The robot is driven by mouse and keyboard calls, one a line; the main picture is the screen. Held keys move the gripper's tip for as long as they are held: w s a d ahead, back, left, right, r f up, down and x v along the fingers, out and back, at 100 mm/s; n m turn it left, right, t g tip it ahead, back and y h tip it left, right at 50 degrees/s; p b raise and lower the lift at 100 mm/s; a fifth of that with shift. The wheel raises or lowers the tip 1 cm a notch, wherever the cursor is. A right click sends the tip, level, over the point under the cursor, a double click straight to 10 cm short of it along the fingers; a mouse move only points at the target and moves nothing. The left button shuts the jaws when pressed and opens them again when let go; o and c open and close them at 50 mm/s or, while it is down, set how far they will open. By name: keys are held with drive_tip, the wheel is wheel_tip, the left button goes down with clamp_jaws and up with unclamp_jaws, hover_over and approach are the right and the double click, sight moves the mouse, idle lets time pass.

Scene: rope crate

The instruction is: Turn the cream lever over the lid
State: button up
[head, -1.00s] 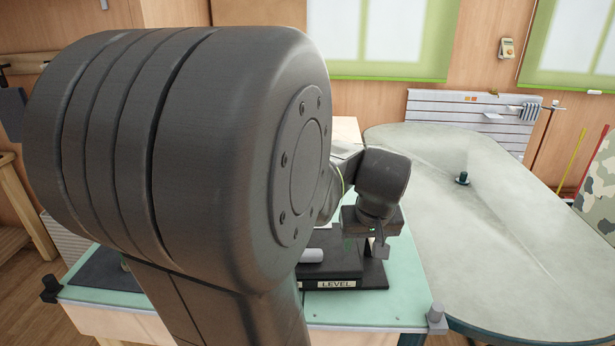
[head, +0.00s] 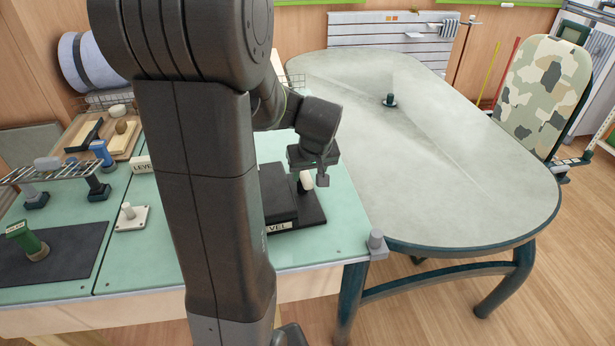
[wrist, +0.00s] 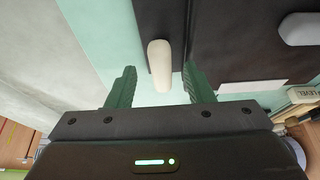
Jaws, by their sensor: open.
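The cream lever (wrist: 160,66) is a short rounded bar in the wrist view. My gripper is open. In the head view my gripper (head: 316,182) hangs over the right part of a black box, with the pale lever (head: 306,180) showing beside it. The dark lid (wrist: 235,42) is right of the lever in the wrist view and carries a grey handle (wrist: 302,29). My arm hides the box's left part in the head view.
The box stands on a green-topped bench (head: 330,240) with a corner clamp (head: 376,243). A large grey oval table (head: 450,170) stands to the right. Left of my arm are a white plate with a peg (head: 131,216), a wire rack (head: 50,172) and a green-handled stamp (head: 28,241).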

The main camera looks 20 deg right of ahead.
sight(307, 178)
drive_tip(key=shift+x, duration=1.5)
clamp_jaws()
